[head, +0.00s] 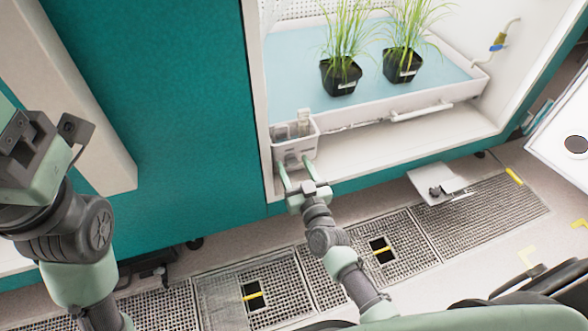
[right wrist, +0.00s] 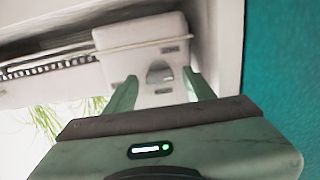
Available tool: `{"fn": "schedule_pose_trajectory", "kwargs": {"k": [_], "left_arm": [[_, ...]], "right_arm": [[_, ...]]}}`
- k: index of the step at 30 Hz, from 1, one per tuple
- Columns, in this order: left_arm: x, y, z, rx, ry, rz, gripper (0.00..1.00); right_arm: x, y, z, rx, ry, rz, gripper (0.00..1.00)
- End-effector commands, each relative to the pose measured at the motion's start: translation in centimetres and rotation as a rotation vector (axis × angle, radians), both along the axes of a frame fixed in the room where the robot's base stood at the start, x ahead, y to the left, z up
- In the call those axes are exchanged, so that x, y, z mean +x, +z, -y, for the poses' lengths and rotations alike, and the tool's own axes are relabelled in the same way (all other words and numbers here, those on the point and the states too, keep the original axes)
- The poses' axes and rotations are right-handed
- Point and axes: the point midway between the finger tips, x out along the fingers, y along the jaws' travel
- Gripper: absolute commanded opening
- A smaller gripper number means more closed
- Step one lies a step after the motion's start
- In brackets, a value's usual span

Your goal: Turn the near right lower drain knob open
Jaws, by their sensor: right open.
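A small valve with a yellow and blue body (head: 498,42) sits on a clear tube at the chamber's right inner wall in the head view. I cannot tell whether it is the named drain knob, nor how it is turned. My right gripper (head: 296,166) is open at the front of a white caddy (head: 284,151), far to the left of the valve. In the right wrist view its fingers (right wrist: 160,88) stand apart before the caddy (right wrist: 143,42); contact is unclear. My left gripper (head: 38,150) is at the left edge, its jaws not clear.
A white tray (head: 370,115) with blue lining holds two potted grass plants (head: 341,78) (head: 404,65) inside the chamber. A teal panel (head: 165,90) stands left of the opening. A white plate (head: 437,184) lies over the floor grating (head: 480,212). A white surface (head: 565,125) is at the right.

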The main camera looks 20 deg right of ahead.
Motion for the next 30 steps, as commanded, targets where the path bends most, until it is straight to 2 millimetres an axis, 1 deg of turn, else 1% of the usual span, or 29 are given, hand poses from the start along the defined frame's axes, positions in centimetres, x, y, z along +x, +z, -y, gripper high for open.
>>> {"fn": "schedule_pose_trajectory", "kwargs": {"k": [3, 8, 9, 11, 12, 14, 15, 23, 30], "left_arm": [[-0.09, 0.06, 0.01, 0.001, 0.001, 0.004, 0.64], [-0.07, 0.11, 0.02, 0.001, 0.001, 0.004, 0.64], [-0.07, 0.11, 0.02, 0.001, 0.001, 0.004, 0.64], [-0.07, 0.1, 0.02, 0.001, 0.001, 0.004, 0.64], [-0.06, 0.1, 0.03, 0.001, 0.001, 0.004, 0.64], [-0.06, 0.09, 0.03, 0.001, 0.001, 0.004, 0.64], [-0.06, 0.09, 0.03, 0.001, 0.001, 0.004, 0.64], [-0.07, 0.21, 0.03, 0.001, 0.0, 0.004, 0.64], [0.06, 0.39, -0.04, -0.003, -0.002, -0.004, 0.64]], "right_arm": [[0.33, -0.06, -0.02, 0.0, 0.0, -0.002, 0.54], [0.33, -0.01, -0.01, 0.0, 0.001, -0.002, 0.54], [0.32, -0.01, -0.01, 0.0, 0.001, -0.002, 0.51], [0.31, 0.0, -0.01, 0.0, 0.001, -0.002, 0.34], [0.31, -0.01, -0.01, 0.0, 0.001, -0.002, 0.23], [0.31, -0.01, -0.01, 0.0, 0.0, -0.002, 0.07], [0.3, -0.01, -0.01, 0.0, 0.0, -0.001, 0.0], [0.3, 0.04, 0.02, 0.02, 0.0, -0.002, 0.0], [0.32, 0.19, 0.06, 0.125, 0.001, -0.005, 0.0]]}}
